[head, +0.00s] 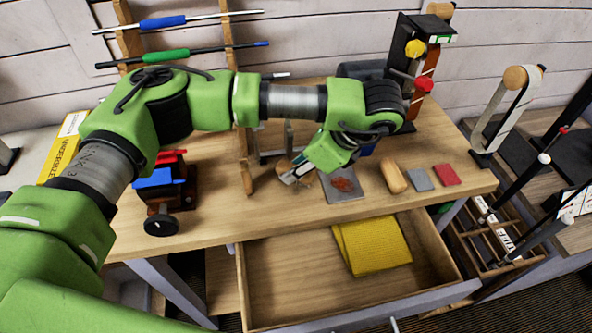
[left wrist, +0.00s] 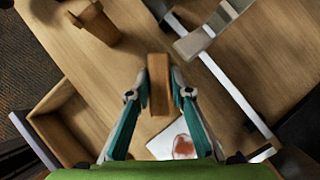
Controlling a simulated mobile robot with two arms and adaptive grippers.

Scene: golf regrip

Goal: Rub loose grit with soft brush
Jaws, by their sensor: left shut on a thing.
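My left gripper (head: 297,171) is low over the workbench, just left of a grey plate (head: 342,186) with a patch of reddish grit (head: 343,184). In the left wrist view its two fingers (left wrist: 159,92) are shut on a brown wooden block-like piece (left wrist: 158,68), which looks like the brush. A brown end of it shows beside the gripper in the head view (head: 284,166). No bristles can be made out. The plate also shows below the fingers in the left wrist view (left wrist: 160,146), with the grit (left wrist: 184,147) on it. My right gripper is not in view.
A rounded wooden block (head: 392,177), a grey block (head: 419,179) and a red block (head: 446,175) lie right of the plate. An open drawer (head: 285,277) holding a yellow cloth (head: 371,244) juts out in front. A red-and-blue vise (head: 165,180) stands left; a wooden post (head: 243,160) rises nearby.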

